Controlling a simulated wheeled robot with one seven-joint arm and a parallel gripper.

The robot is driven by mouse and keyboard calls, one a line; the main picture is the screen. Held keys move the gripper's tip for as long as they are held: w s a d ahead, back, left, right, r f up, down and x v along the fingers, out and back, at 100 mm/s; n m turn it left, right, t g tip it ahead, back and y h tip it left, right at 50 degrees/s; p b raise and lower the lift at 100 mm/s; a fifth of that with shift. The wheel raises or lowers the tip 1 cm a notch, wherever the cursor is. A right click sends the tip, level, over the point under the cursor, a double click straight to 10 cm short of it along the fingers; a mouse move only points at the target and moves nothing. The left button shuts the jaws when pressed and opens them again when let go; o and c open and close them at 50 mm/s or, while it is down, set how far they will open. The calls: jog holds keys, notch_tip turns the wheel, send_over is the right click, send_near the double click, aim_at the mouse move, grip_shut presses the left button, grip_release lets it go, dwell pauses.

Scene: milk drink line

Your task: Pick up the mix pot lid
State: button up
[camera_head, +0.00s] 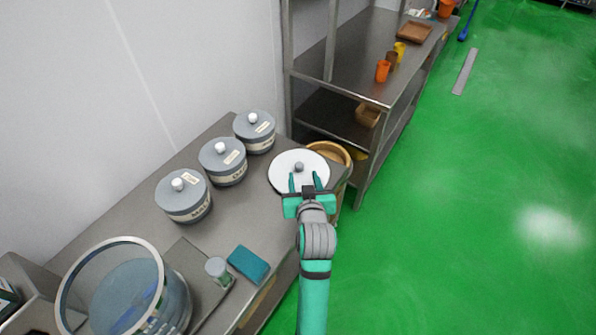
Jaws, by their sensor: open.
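A round white lid with a grey knob, which looks like the mix pot lid (283,166), lies at the right end of the steel counter. My gripper (305,180) is open, with its two teal fingers apart over the near part of the lid. The fingertips are just short of the knob in the picture. I cannot tell whether they touch the lid. A large clear pot with a grey rim (75,275) stands at the lower left and shows no lid on it.
Several grey lidded canisters (222,162) stand along the wall on the counter (235,215). A teal sponge or cloth (248,263) and a small jar (218,271) lie nearer. A steel shelf (345,62) with cups stands behind, and a tan bucket (341,154) is beside the lid.

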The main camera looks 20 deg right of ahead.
aim_at(299, 164)
jog(key=shift+a+r+x, duration=0.1)
jog(key=shift+r+x, duration=0.05)
jog(key=shift+x, duration=1.3)
jog(key=shift+a+r+x, duration=0.1)
jog(key=shift+r+x, duration=0.05)
jog(key=shift+x, duration=1.3)
jog(key=shift+w, duration=0.2)
jog(key=c, duration=1)
grip_shut()
jog(key=shift+r, duration=0.2)
